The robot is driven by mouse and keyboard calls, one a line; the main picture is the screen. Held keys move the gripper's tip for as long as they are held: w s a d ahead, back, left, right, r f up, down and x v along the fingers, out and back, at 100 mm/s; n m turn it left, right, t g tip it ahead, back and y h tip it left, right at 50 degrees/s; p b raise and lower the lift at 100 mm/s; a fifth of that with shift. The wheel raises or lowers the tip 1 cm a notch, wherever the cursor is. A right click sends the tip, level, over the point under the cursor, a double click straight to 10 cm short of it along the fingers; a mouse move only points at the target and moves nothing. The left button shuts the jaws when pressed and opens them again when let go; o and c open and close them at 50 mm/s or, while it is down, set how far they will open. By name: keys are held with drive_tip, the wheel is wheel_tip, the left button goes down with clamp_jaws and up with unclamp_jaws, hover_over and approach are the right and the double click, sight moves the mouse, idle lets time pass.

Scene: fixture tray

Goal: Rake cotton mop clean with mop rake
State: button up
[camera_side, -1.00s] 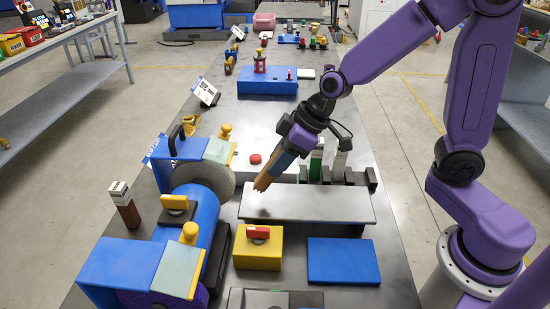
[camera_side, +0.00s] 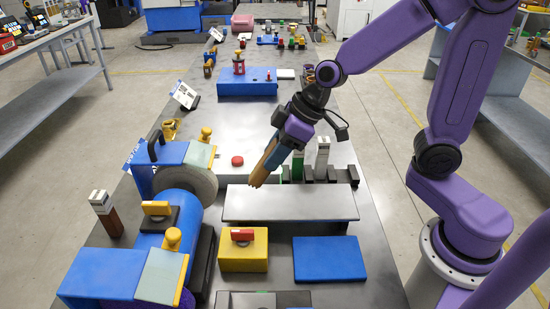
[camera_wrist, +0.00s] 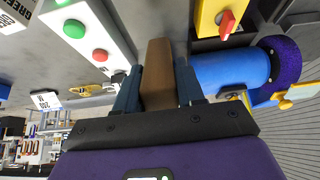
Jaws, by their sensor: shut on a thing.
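My gripper (camera_side: 278,150) is shut on a brown bar (camera_side: 266,168), held tilted with its lower end over the back edge of a grey plate. In the wrist view the brown bar (camera_wrist: 157,75) sits between the blue-grey fingers. A pale grey round mop wheel (camera_side: 190,184) is on the blue polishing machine (camera_side: 180,220), left of the bar and apart from it. A purple wheel (camera_wrist: 283,58) is at the machine's other end. A brown-handled tool with a whitish head (camera_side: 104,212) stands left of the machine; I cannot tell if it is the mop rake.
The grey plate (camera_side: 290,205) lies right of the wheel. A black rack (camera_side: 318,175) with green and white bars is behind it. A yellow switch box (camera_side: 243,258) and blue mat (camera_side: 329,259) lie in front. A red button (camera_side: 237,160) is behind the plate.

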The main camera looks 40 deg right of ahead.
sight(275, 141)
drive_tip(key=shift+r, duration=3.05)
drive_tip(key=shift+r, duration=0.3)
wheel_tip(275, 141, up, 4)
drive_tip(key=shift+r, duration=0.1)
drive_tip(key=s+d+g+h, duration=0.2)
drive_tip(key=d, duration=1)
drive_tip(key=s+d+g+h, duration=0.1)
drive_tip(key=s+d, duration=0.1)
drive_tip(key=d, duration=1)
wheel_tip(275, 141, down, 8)
drive_tip(key=g+h, duration=0.1)
drive_tip(key=shift+a, duration=0.2)
drive_tip(key=shift+w+r, duration=0.1)
